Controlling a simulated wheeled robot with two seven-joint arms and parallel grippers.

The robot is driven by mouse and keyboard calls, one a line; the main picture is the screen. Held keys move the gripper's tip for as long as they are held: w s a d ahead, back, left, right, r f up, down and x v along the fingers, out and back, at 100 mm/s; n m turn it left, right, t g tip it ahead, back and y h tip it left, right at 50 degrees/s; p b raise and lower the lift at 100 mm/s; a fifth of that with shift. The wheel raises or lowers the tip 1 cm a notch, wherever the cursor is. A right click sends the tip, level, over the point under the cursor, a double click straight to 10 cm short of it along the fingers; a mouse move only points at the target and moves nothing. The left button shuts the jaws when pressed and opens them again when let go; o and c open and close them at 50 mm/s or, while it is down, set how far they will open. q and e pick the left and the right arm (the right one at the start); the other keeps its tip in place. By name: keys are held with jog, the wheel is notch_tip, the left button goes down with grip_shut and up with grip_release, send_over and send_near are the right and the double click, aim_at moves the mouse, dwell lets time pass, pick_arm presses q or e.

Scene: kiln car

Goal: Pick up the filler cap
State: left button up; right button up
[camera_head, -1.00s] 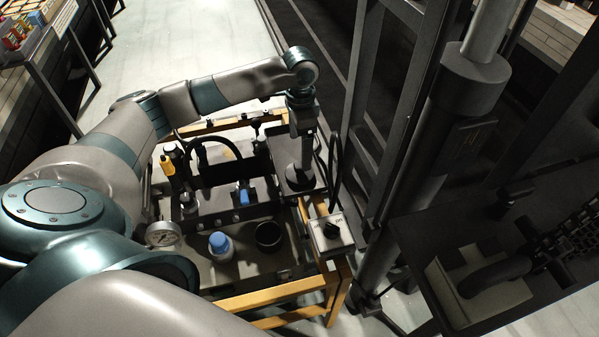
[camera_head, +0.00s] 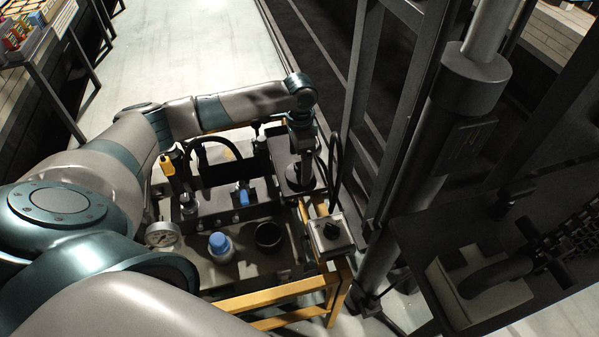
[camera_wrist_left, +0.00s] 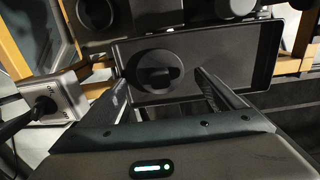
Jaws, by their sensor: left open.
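The filler cap (camera_wrist_left: 154,72) is a round black disc with a raised grip bar, lying in a shallow dark tray (camera_wrist_left: 246,51) in the left wrist view. In the head view the cap (camera_head: 299,187) shows only as a dark round edge under my left gripper (camera_head: 300,173). In the left wrist view my left gripper (camera_wrist_left: 160,78) is open, its two fingers spread to either side of the cap. I cannot tell how much height is left between the fingertips and the cap. My right gripper is in neither view.
A grey switch box (camera_head: 330,236) stands at the cart's right corner. A dark upright frame (camera_head: 358,110) rises close to the right of the tray.

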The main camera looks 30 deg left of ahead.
pick_arm(q)
jog(key=shift+f, duration=1.2)
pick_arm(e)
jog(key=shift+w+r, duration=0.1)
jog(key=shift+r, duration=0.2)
pick_arm(q)
jog(key=c, duration=1.2)
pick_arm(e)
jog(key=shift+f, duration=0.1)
pick_arm(q)
jog(key=shift+r, duration=0.15)
jog(key=shift+c, duration=0.2)
jog(key=shift+r, duration=0.45)
jog(key=r, duration=0.3)
jog(key=shift+w+d+r, duration=0.1)
jog(key=shift+d+r, duration=0.1)
jog(key=shift+d, duration=0.15)
jog(key=w+d+r, duration=0.3)
jog(key=d+r, duration=0.3)
jog(key=d, duration=0.4)
jog(key=shift+w+d+r, duration=0.15)
jog(key=shift+w+r, duration=0.1)
jog(key=shift+w, duration=0.05)
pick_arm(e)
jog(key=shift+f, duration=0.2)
